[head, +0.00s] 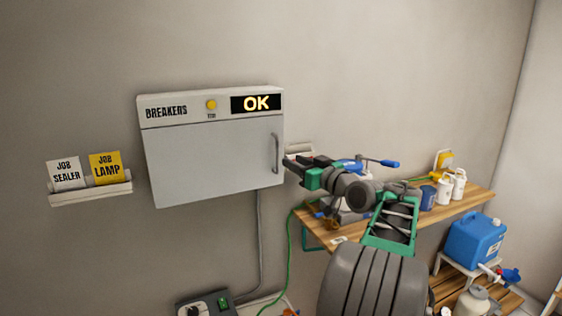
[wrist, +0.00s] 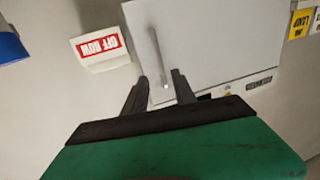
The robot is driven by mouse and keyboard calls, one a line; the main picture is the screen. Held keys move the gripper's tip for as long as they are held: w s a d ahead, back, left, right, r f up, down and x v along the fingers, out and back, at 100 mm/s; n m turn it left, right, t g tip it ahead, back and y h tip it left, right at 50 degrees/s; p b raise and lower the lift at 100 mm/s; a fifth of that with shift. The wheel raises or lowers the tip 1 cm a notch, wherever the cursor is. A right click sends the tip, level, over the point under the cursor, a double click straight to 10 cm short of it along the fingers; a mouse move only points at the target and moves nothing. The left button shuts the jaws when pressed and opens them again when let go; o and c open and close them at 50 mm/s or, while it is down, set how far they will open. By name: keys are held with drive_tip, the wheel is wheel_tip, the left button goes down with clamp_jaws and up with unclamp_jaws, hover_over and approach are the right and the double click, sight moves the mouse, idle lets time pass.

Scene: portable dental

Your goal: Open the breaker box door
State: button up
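The grey breaker box (head: 142,112) hangs on the wall, with "BREAKERS", a yellow button and a lit "OK" display on its top strip. Its door (head: 205,165) looks shut. A vertical grey bar handle (head: 276,153) sits near the door's right edge. My gripper (head: 287,162) is just right of the handle. In the wrist view, which looks upside down, the two dark fingers of my gripper (wrist: 160,78) are apart.
A wall holder (head: 90,193) with "JOB SEALER" and yellow "JOB LAMP" cards is left of the box. A small holder with a red "OFF NOW" card (wrist: 100,46) is beside the box. A wooden shelf (head: 465,205) with bottles and a blue jug (head: 474,238) stand at right.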

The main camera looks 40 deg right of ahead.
sight(278, 153)
drive_tip(key=w, duration=0.2)
drive_tip(key=w+p, duration=0.1)
drive_tip(key=w, duration=0.4)
drive_tip(key=shift+w+d+r+p, duration=0.1)
drive_tip(key=shift+w+d+p, duration=0.2)
drive_tip(key=shift+d+p, duration=0.1)
drive_tip(key=shift+a, duration=0.1)
drive_tip(key=shift+c, duration=0.2)
clamp_jaws()
idle(0.6)
